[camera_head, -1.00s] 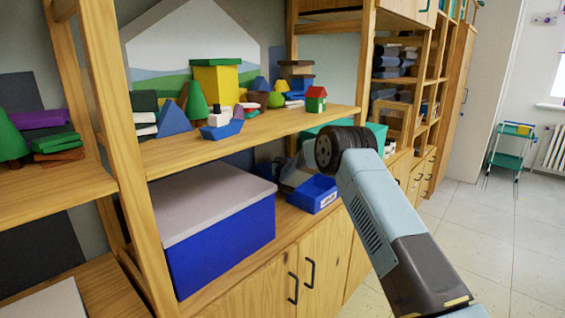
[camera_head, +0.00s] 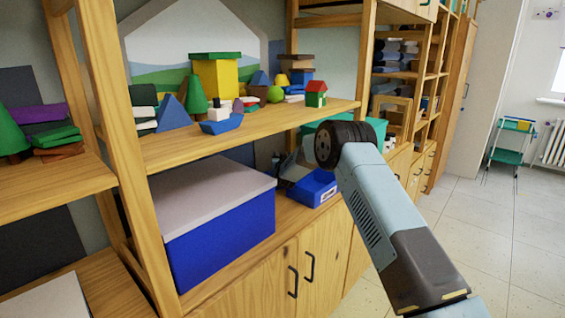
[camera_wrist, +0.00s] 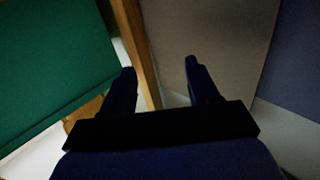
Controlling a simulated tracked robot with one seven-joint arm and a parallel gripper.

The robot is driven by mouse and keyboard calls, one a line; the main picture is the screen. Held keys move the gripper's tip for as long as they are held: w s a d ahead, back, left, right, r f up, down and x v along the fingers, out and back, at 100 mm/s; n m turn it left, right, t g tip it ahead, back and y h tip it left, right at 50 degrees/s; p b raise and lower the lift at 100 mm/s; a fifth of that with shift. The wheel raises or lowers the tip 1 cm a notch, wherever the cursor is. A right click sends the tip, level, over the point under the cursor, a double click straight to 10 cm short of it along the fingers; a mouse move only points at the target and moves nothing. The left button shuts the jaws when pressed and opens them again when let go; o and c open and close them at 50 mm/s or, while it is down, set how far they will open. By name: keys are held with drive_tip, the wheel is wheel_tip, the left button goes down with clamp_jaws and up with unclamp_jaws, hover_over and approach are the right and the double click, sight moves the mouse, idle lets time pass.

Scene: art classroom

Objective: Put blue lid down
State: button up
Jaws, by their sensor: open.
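No separate blue lid can be made out with certainty. In the head view a large blue box (camera_head: 225,235) with a flat grey top (camera_head: 205,195) stands on the lower shelf. A smaller blue bin (camera_head: 315,189) with a white label stands to its right. My gripper (camera_wrist: 160,70) is open in the wrist view, its two dark fingers apart with nothing seen held between them. A green panel (camera_wrist: 50,60) lies left of the fingers, and a grey-brown surface (camera_wrist: 210,40) lies beyond and right. In the head view my arm hides the gripper's fingertips.
A wooden post (camera_head: 120,130) and the upper shelf (camera_head: 240,132) frame the lower space. Wooden blocks, a toy boat (camera_head: 222,124) and a small red-roofed house (camera_head: 316,94) stand on the upper shelf. Cabinet doors (camera_head: 300,275) are below.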

drive_tip(key=shift+s+r, duration=0.1)
drive_tip(key=shift+r, duration=0.4)
drive_tip(key=s+d, duration=0.1)
drive_tip(key=s, duration=1)
drive_tip(key=shift+s+d, duration=0.3)
drive_tip(key=shift+s, duration=0.1)
